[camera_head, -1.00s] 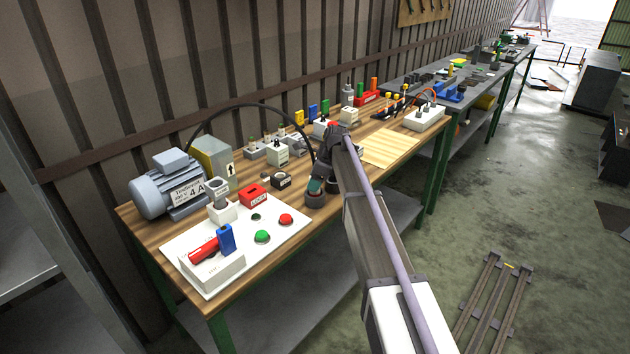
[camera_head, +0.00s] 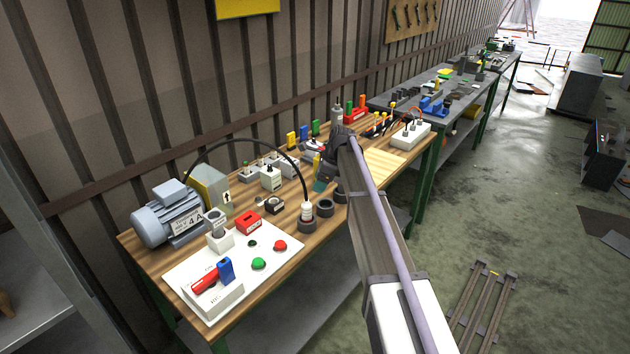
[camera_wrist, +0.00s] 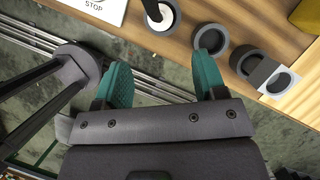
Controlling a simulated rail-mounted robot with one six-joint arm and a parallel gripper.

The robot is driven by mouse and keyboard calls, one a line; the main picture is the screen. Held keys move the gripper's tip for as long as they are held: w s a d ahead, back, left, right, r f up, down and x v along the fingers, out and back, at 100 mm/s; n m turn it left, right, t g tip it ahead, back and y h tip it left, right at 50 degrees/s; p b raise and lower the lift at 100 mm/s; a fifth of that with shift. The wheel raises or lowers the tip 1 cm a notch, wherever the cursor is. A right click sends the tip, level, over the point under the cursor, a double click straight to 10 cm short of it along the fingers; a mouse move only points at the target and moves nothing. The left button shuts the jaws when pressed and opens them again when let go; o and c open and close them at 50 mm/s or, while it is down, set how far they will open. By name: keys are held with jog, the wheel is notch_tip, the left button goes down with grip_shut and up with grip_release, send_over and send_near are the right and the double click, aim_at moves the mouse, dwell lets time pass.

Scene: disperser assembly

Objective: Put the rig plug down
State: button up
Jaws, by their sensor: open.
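The rig plug (camera_head: 307,211) is a white plug on the end of a black cable that arcs over from the grey motor. It stands upright in a dark round holder near the front edge of the wooden bench. In the wrist view the plug (camera_wrist: 159,17) sits in its dark ring at the top, beyond my fingertips. My gripper (camera_wrist: 163,76) has two teal fingers spread wide with nothing between them. In the head view my gripper (camera_head: 321,180) is just right of and behind the plug, apart from it, partly hidden by my wrist.
Empty dark rings (camera_head: 325,207) stand right of the plug; one also shows in the wrist view (camera_wrist: 211,39). A white button panel (camera_head: 247,284) lies to the left, with the motor (camera_head: 167,215) behind it. Small blocks (camera_head: 270,178) stand behind. A pale board (camera_head: 385,162) lies right.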

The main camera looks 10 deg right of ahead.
jog(key=s+a+f+n+h, duration=0.1)
jog(key=s+n, duration=0.9)
jog(key=s, duration=1)
jog(key=s+a+f+n+g+h+b, duration=0.1)
jog(key=s+a+f+n+h, duration=0.1)
jog(key=s+n, duration=0.9)
jog(key=s+a+h, duration=0.1)
jog(key=s, duration=0.8)
jog(key=shift+a+n, duration=0.2)
jog(key=shift+n, duration=0.1)
